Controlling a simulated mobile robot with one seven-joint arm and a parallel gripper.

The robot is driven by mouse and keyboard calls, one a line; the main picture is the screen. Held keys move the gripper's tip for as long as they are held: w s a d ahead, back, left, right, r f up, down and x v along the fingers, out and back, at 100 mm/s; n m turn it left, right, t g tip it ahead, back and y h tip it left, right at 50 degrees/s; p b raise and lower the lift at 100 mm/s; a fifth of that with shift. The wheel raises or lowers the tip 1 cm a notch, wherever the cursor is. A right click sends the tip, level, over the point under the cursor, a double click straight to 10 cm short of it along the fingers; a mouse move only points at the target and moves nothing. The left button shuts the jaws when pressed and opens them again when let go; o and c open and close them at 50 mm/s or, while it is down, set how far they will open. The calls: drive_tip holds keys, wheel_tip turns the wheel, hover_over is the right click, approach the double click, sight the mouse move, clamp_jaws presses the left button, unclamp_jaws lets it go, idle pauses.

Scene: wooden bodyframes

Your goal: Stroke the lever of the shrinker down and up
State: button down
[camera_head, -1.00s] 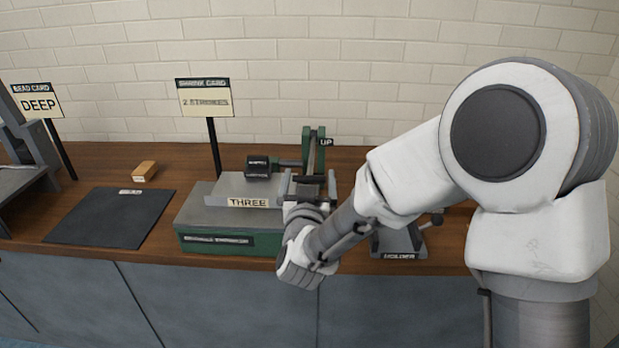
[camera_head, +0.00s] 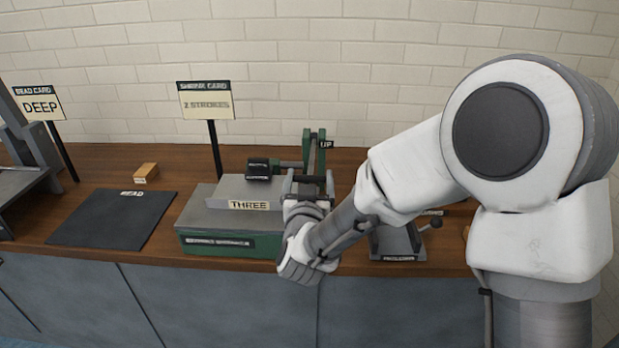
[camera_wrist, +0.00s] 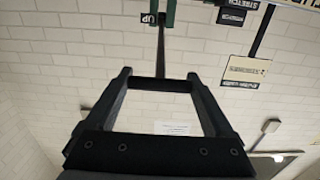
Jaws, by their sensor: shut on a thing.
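The shrinker (camera_head: 215,240) is a green and grey machine on the bench, marked THREE. A green upright (camera_head: 316,155) with an UP label stands behind my gripper (camera_head: 309,183). In the wrist view the lever (camera_wrist: 162,48) is a thin dark rod running from beside the UP label down to a black crossbar grip (camera_wrist: 163,84). My fingers are shut on that grip, one at each side. In the head view my wrist partly hides the lever and grip.
The shrink card (camera_head: 206,104) on a post reads 2 STROKES; the bead card (camera_head: 39,103) reads DEEP. A dark mat (camera_head: 110,218) and a wooden block (camera_head: 145,173) lie left. A grey holder (camera_head: 397,243) stands right of my wrist.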

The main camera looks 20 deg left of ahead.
drive_tip(key=w+r+g+p, duration=0.1)
drive_tip(key=r+p, duration=0.2)
drive_tip(key=p, duration=0.1)
drive_tip(key=w+r+g+p, duration=0.1)
drive_tip(key=r+p, duration=0.2)
drive_tip(key=p, duration=0.2)
drive_tip(key=w+r+g+h+p, duration=0.1)
drive_tip(key=r+p, duration=0.3)
drive_tip(key=shift+a+p, duration=0.35)
drive_tip(key=shift+p, duration=0.05)
drive_tip(key=w+a+r+g+p, duration=0.1)
drive_tip(key=w+r+p, duration=0.5)
drive_tip(key=r+p, duration=0.1)
drive_tip(key=shift+w+a+r+p, duration=0.2)
drive_tip(key=shift+w+a+p, duration=0.1)
drive_tip(key=shift+p, duration=0.5)
unclamp_jaws()
drive_tip(key=shift+f, duration=0.1)
drive_tip(key=v, duration=1.7)
drive_tip(key=shift+r+b, duration=0.3)
drive_tip(key=shift+b, duration=0.15)
